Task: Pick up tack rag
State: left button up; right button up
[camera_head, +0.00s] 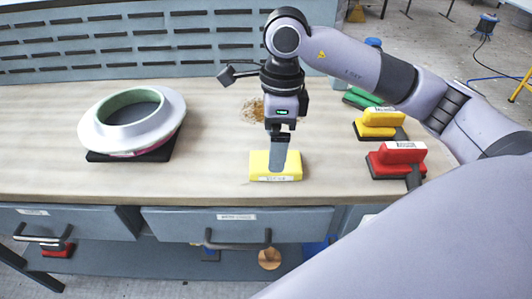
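A yellow, flat-topped block with a white label on its front (262,166) lies on the wooden bench top near the front edge. It may be the tack rag, but its label is too small to read. My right gripper (279,158) points straight down with its grey fingers at the top of this yellow block. The fingers overlap one another from this side, so I cannot tell whether they are open or shut, or whether they grip the block. My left gripper is not in view.
A pale ring-shaped mould (167,118) sits on a black base at left. A straw-coloured fibre tangle (251,111) lies behind my gripper. Red (402,152), yellow (381,117) and green (360,98) handled blocks stand at right. Drawers (200,226) are below; the bench between mould and gripper is clear.

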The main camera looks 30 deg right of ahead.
jog(key=shift+w+d+r+h, duration=0.3)
jog(key=shift+w+d+h, duration=0.1)
jog(key=shift+w+d, duration=0.35)
jog(key=shift+d, duration=0.3)
jog(key=f, duration=0.4)
jog(key=f+p, duration=0.1)
jog(key=f, duration=0.1)
jog(key=shift+s+a+f, duration=0.15)
jog(key=shift+s+f, duration=0.25)
jog(key=c, duration=1.1)
